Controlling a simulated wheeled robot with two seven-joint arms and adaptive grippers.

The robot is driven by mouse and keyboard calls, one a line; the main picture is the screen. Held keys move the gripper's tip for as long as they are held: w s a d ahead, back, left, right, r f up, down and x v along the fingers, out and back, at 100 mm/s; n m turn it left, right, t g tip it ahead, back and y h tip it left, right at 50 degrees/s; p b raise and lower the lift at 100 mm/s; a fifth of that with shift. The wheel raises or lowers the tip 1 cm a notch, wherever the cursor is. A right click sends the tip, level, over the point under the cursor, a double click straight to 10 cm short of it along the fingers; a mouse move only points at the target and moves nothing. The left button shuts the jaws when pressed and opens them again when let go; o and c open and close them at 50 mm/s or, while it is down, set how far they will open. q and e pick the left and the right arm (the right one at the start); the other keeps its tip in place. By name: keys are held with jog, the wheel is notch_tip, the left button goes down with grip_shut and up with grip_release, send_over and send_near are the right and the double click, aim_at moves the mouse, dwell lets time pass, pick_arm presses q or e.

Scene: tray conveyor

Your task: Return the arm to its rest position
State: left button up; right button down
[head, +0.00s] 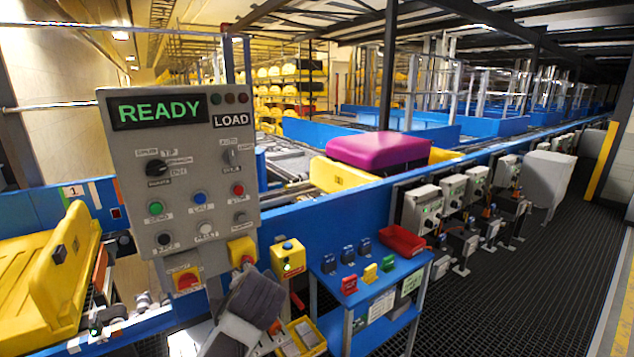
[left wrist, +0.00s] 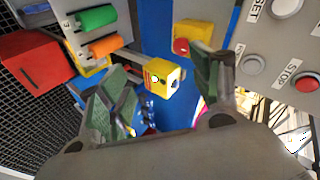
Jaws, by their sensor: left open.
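My left gripper (left wrist: 162,78) is open in the left wrist view, with its two green-padded fingers spread apart and nothing between them touching. In the head view, grey parts of my left arm (head: 256,299) show at the bottom, in front of the lower edge of the control panel (head: 140,200); the fingertips cannot be made out there. The panel's screen reads READY, with a LOAD label beside it. My right gripper is in neither view.
The yellow box (head: 288,258) stands close right of the arm. A blue stand (head: 393,285) holds small coloured pieces and a red bin (head: 402,241). A yellow tray (head: 62,280) lies at left; a purple case (head: 378,152) rides the conveyor. Dark grating floor is open at right.

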pick_arm(q)
jog(key=s+a+f+n+g+h, duration=0.2)
jog(key=s+a+f+n+g, duration=0.15)
jog(key=s+f, duration=0.9)
jog(key=s+a+f+n+g+h, duration=0.2)
jog(key=s+a+f+n+g, duration=0.15)
jog(key=s+f, duration=1.05)
jog(key=f, duration=1.4)
jog(key=s+f, duration=0.2)
jog(key=f, duration=1.5)
jog(key=s+a+f+g, duration=0.1)
jog(key=s+a+f, duration=0.2)
jog(key=s+f, duration=0.6)
jog(key=s+a+f+g, duration=0.1)
jog(key=s+a+f, duration=0.2)
jog(key=s+f, duration=0.6)
jog(key=s, duration=0.3)
jog(key=shift+s+f, duration=0.15)
jog(key=shift+f, duration=0.2)
